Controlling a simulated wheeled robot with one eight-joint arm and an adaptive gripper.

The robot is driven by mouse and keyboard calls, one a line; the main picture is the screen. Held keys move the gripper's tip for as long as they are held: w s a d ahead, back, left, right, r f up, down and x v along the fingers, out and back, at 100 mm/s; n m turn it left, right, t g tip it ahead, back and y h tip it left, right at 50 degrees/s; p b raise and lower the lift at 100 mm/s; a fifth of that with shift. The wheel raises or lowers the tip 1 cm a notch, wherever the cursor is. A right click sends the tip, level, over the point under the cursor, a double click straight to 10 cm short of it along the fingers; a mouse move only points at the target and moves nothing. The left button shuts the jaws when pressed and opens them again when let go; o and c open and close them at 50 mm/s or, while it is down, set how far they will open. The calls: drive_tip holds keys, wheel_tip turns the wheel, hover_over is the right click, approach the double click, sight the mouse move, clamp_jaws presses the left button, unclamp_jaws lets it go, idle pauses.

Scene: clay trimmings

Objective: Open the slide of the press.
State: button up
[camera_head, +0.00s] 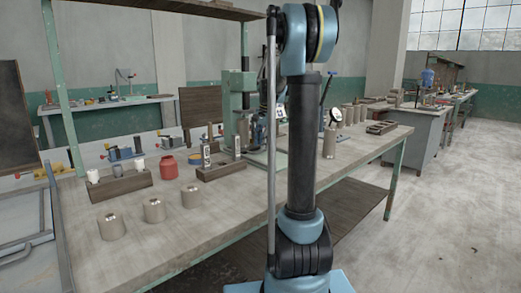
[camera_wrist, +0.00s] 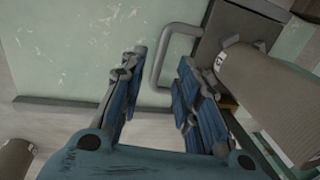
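The green press (camera_head: 236,108) stands on the workbench in the head view, partly hidden behind my arm. In the wrist view a grey D-shaped handle (camera_wrist: 157,66) joins a dark grey plate (camera_wrist: 232,32), which looks like the slide. My gripper (camera_wrist: 162,57) is open, with one blue-padded finger on each side of the handle's bar. The bar shows in the gap, and I see no finger clearly touching it. Depth between fingertips and handle is hard to judge. My gripper is hidden in the head view.
A ribbed grey cylinder (camera_wrist: 272,92) lies close to the right finger in the wrist view. On the workbench (camera_head: 170,235) stand several metal cans, a red jar (camera_head: 169,168) and a wooden tray (camera_head: 120,185). Open floor (camera_head: 440,220) lies to the right.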

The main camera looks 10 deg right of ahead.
drive_tip(key=shift+w+a+f, duration=0.1)
drive_tip(key=shift+w+f, duration=0.05)
drive_tip(key=shift+f, duration=0.55)
drive_tip(key=shift+w+a+f, duration=0.1)
drive_tip(key=shift+f, duration=0.6)
clamp_jaws()
drive_tip(key=shift+s+d, duration=0.1)
drive_tip(key=shift+d, duration=0.05)
drive_tip(key=s+d, duration=0.3)
drive_tip(key=s, duration=0.1)
drive_tip(key=s+d, duration=0.2)
drive_tip(key=s, duration=0.2)
drive_tip(key=s+d, duration=0.3)
drive_tip(key=s, duration=0.2)
drive_tip(key=shift+d, duration=0.35)
unclamp_jaws()
